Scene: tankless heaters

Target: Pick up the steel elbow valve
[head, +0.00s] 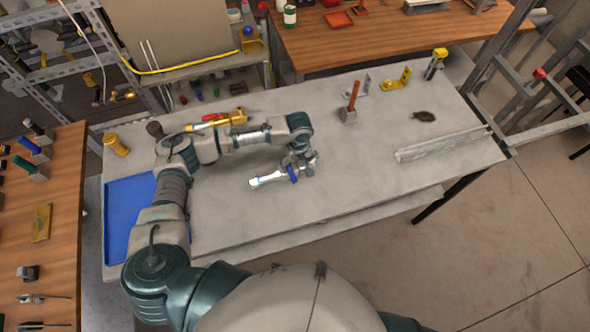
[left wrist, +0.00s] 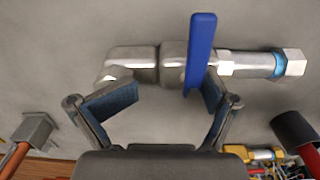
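The steel elbow valve (head: 266,180) lies on the grey workbench (head: 350,195), with a blue lever and a light-blue band near its hex end. In the left wrist view the valve (left wrist: 150,64) lies across the upper middle, elbow end at left, hex end at right. My left gripper (head: 298,162) is at the valve's elbow side in the head view. In the left wrist view its blue-padded fingers (left wrist: 161,98) are spread apart, with nothing held between them. The right fingertip is close to the blue lever; contact cannot be told. My right gripper is not in view.
A blue tray (head: 118,225) lies at the bench's left. A metal channel (head: 440,144) lies at right. The bench between the valve and the channel is clear.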

